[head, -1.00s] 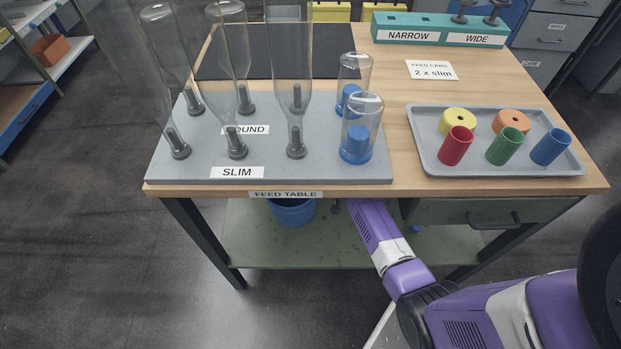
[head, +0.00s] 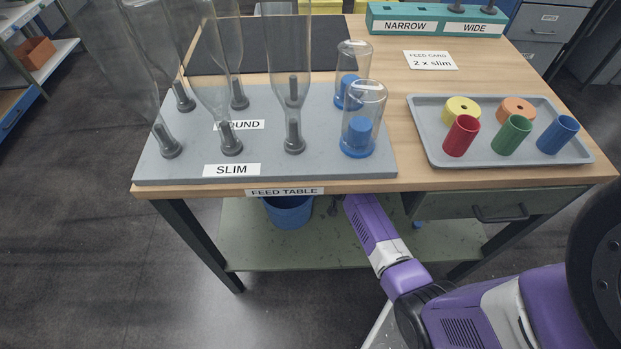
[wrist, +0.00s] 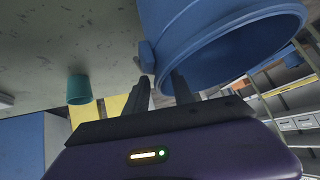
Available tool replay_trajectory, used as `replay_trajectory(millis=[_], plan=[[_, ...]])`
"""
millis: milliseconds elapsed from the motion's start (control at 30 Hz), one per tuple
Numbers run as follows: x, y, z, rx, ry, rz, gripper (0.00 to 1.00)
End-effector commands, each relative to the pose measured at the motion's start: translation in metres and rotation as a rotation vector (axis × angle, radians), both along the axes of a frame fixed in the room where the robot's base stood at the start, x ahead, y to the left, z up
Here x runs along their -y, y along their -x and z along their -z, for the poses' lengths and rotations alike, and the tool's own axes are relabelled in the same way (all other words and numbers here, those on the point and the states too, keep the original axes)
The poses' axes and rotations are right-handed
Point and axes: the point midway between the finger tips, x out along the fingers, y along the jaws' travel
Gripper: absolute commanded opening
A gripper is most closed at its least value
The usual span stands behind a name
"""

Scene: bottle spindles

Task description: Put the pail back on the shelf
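My gripper (wrist: 160,88) is at this rim. Its two fingers stand apart, one by the small side lug and one overlapping the rim. Whether they press on the pail wall cannot be told.
The feed table (head: 480,182) carries a grey spindle board (head: 190,165) with clear bottles and a grey tray (head: 430,145) of coloured cups and rings. A drawer (head: 455,205) hangs right of my arm. Table legs bound the shelf.

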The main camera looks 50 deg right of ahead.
Motion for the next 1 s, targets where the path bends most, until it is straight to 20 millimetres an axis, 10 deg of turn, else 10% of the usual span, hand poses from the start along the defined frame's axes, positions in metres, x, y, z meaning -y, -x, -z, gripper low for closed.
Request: replay_trajectory(millis=[1000], plan=[[-0.020, 0.050, -0.053, 0.001, 0.000, 0.000, 0.29]])
